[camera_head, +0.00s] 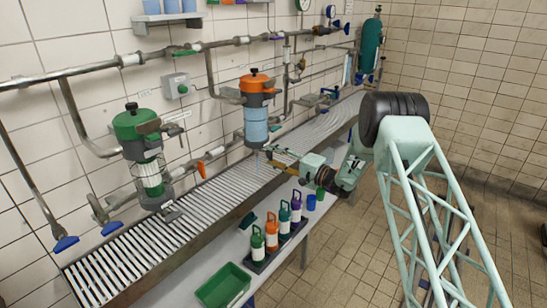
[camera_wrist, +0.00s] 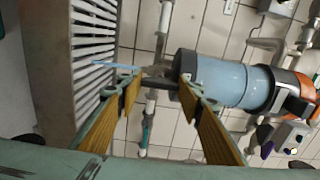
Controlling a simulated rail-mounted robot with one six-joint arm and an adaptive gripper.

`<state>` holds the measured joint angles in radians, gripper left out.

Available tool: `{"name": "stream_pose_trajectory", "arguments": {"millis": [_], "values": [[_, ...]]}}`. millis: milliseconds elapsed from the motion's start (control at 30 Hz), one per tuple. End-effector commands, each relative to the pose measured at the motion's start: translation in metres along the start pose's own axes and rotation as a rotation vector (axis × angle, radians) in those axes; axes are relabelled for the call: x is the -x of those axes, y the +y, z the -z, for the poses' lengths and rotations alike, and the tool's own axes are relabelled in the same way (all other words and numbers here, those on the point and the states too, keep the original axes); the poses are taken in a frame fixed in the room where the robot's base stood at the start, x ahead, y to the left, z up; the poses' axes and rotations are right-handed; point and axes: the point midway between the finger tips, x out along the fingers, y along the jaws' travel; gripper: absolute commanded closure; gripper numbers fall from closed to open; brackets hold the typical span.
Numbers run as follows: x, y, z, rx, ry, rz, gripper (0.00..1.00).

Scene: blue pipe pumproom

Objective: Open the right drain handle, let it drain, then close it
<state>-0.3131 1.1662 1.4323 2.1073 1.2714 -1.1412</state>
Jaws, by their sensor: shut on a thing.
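The right filter vessel, with an orange head (camera_head: 257,84) and a light blue, filled-looking bowl (camera_head: 256,126), hangs on the wall over the grating. In the wrist view its bowl (camera_wrist: 222,82) lies sideways, its bottom to the left. Its drain valve (camera_wrist: 158,71) sticks out of the bottom. A thin pale blue streak (camera_wrist: 115,65) runs from the drain towards the grating, like a stream of water. My gripper (camera_head: 268,153) is just below the bowl. In the wrist view my gripper (camera_wrist: 160,86) is shut on the dark drain handle (camera_wrist: 158,84), between its yellow-padded fingers. The fingers partly hide the handle.
The slatted grating (camera_head: 130,262) runs along the wall under the vessels. The left vessel has a green head (camera_head: 133,124). Several bottles (camera_head: 271,232) and a green tray (camera_head: 223,285) stand on the bench in front. Pipes run along the tiled wall.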

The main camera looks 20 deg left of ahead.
Motion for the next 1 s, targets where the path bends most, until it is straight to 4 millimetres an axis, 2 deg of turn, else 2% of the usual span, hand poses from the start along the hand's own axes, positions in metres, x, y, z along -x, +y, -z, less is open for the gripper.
{"name": "stream_pose_trajectory", "arguments": {"millis": [333,367,500,1000], "values": [[-0.0001,0.0002,-0.0001,0.004,0.000,0.000,0.77],[-0.0001,0.0002,-0.0001,0.004,0.000,0.000,0.66],[-0.0001,0.0002,-0.0001,0.003,0.000,0.000,0.53],[0.0051,0.0002,0.0005,0.002,0.001,-0.001,0.52]]}}
